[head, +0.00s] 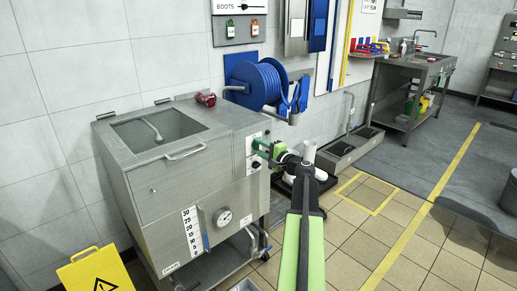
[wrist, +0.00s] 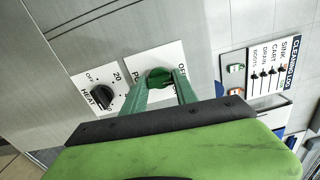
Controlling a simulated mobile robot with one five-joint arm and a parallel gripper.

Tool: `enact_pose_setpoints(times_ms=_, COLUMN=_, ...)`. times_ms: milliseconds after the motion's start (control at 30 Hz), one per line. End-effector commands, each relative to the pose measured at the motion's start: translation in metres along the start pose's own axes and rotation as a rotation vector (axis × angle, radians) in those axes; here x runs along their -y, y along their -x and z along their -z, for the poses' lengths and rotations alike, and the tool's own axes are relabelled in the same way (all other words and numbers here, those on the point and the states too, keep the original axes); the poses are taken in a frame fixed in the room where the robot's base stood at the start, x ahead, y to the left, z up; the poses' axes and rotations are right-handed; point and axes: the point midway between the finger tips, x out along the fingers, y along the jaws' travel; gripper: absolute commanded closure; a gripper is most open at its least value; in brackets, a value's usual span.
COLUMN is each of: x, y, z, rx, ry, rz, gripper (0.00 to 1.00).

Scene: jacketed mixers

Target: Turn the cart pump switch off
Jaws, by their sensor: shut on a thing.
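The cart (head: 160,190) is a steel tank on a frame at the left of the head view. Its right side carries white control plates. The pump switch (wrist: 158,75) is a green knob on a white plate in the wrist view, with "OFF" printed at its right. The rest of the plate's lettering is partly hidden by my fingers. My gripper (wrist: 161,87) has its two green fingers on either side of the knob, shut on it. In the head view my gripper (head: 264,149) reaches the cart's side panel, and the knob is hidden there.
A black heat knob (wrist: 103,97) sits on the plate just left of the pump plate. A blue hose reel (head: 263,84) hangs on the wall behind the cart. A yellow warning sign (head: 97,273) stands at the front left. Tiled floor is free at the right.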

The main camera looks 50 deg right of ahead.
Motion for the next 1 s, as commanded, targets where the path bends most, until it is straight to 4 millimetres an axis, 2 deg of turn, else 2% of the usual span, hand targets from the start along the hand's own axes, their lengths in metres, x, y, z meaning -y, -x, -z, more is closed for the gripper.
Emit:
enact_pose_setpoints(times_ms=300, x=0.0004, y=-0.0007, z=0.0000, rx=0.000, ry=0.078, rz=0.001, gripper=1.00)
enact_pose_setpoints(times_ms=733, x=0.0006, y=-0.0008, z=0.0003, rx=-0.001, ry=0.086, rz=0.001, gripper=1.00)
enact_pose_setpoints(times_ms=767, x=0.0006, y=-0.0009, z=0.0003, rx=-0.001, ry=0.086, rz=0.002, gripper=0.63)
enact_pose_setpoints(times_ms=900, x=0.0005, y=-0.0006, z=0.0003, rx=-0.001, ry=0.086, rz=0.001, gripper=0.45)
enact_pose_setpoints(times_ms=1000, x=0.0004, y=-0.0005, z=0.0003, rx=-0.001, ry=0.085, rz=0.001, gripper=0.44)
